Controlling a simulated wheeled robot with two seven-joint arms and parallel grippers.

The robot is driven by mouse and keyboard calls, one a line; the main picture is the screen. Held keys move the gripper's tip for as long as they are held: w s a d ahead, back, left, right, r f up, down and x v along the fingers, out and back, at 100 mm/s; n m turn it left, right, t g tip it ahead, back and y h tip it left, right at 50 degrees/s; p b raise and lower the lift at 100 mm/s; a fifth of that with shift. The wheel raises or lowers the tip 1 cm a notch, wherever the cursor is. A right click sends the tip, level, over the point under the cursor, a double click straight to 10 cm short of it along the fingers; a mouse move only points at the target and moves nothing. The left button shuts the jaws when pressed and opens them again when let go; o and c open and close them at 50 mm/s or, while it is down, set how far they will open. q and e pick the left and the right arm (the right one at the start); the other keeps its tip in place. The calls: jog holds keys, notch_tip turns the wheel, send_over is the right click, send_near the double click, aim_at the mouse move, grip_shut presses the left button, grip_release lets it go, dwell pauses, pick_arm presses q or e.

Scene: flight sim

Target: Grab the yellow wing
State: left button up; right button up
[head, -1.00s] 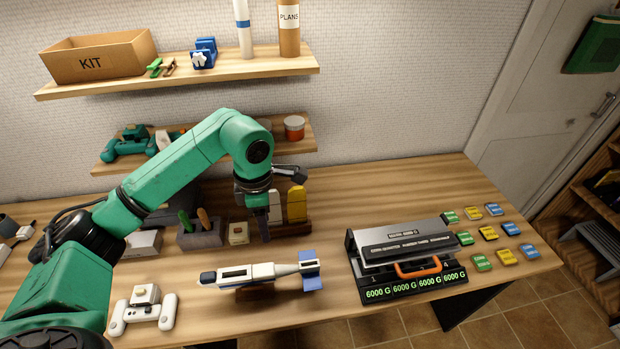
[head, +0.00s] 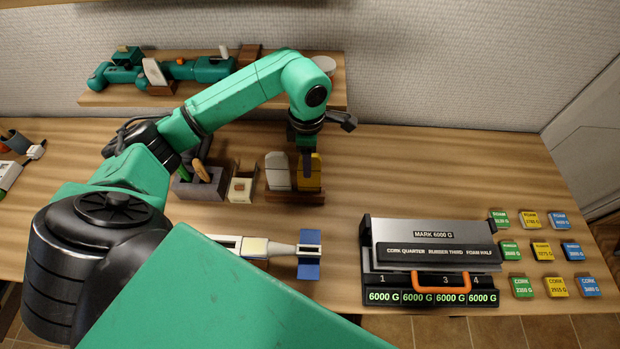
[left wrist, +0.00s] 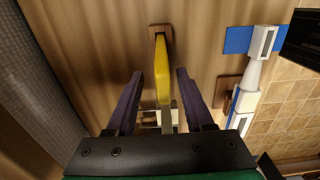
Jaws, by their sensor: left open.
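The yellow wing (head: 315,172) stands upright in a wooden holder (head: 295,197), to the right of a white wing (head: 278,172). My left gripper (head: 307,170) is above and in front of it in the head view and hides part of it. In the left wrist view the yellow wing (left wrist: 162,70) lies between the two open fingers of the left gripper (left wrist: 160,88), with a gap on each side. The fingers do not appear to touch it. My right gripper is not in view.
A white and blue model plane (head: 270,247) lies in front of the holder. A black and grey box (head: 430,250) with an orange handle and displays stands to the right, beside several coloured blocks (head: 543,250). A grey caddy (head: 200,185) and a small box (head: 241,186) stand left of the holder.

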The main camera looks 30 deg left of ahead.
pick_arm(q)
notch_tip(320, 180, down, 4)
jog(key=shift+s+d+f+b, duration=0.1)
jog(key=shift+d+b, duration=0.05)
jog(key=shift+b, duration=0.75)
grip_shut()
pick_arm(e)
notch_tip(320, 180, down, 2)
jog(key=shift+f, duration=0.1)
